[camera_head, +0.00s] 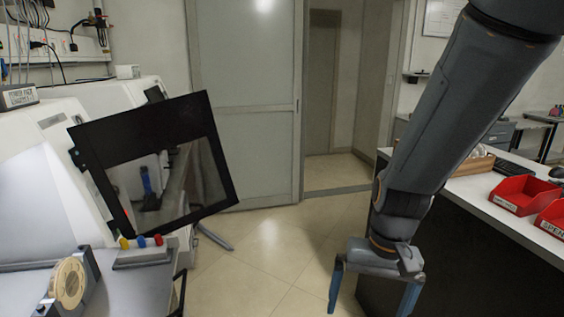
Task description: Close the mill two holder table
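At the lower left, a grey table-like holder (140,283) juts out from a white machine (45,190). I take it for the mill two holder table, though no label on it is readable. A round tan disc (69,283) stands upright in a dark bracket on it. Yellow, red and blue knobs or pegs (141,242) stand along its back. The table's near part is cut off by the frame's bottom edge. My gripper (372,300) is at the bottom right of centre, pointing down, fingers spread and empty. It is well to the right of the table, apart from it.
A black-framed transparent panel (215,205) hangs tilted from the machine above the table. On the right stands a white-topped counter (478,195) with red bins (524,195), close to my arm. Tiled floor (265,255) lies open between machine and counter. A grey door (245,100) stands behind.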

